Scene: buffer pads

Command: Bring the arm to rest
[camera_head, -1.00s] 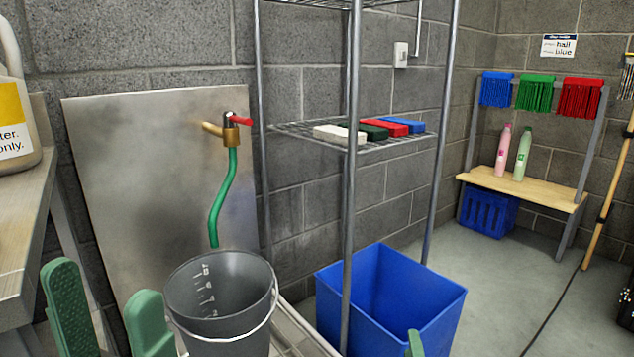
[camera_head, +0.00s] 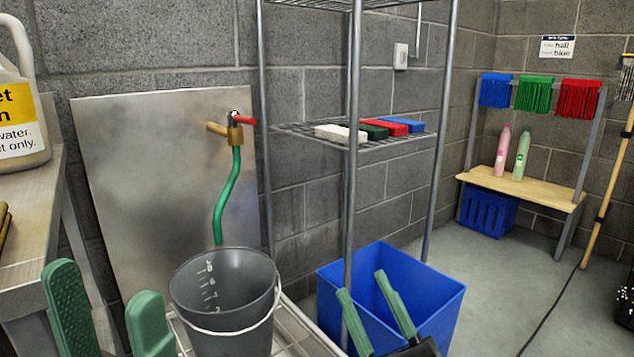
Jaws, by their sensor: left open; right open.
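My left gripper (camera_head: 110,318) is at the lower left, with its two green fingers apart and nothing between them. It is left of the grey bucket (camera_head: 225,300), in front of the metal panel. My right gripper (camera_head: 363,298) is at the bottom middle, in front of the blue bin (camera_head: 440,308). Its two green fingers point up and are spread apart, with nothing between them.
A wire shelf (camera_head: 300,130) holding white, green, red and blue pads stands behind the bin. A tap with a green hose (camera_head: 228,195) hangs above the bucket. A bench (camera_head: 25,255) with a jug (camera_head: 18,120) is at left. Open floor (camera_head: 500,290) lies at right.

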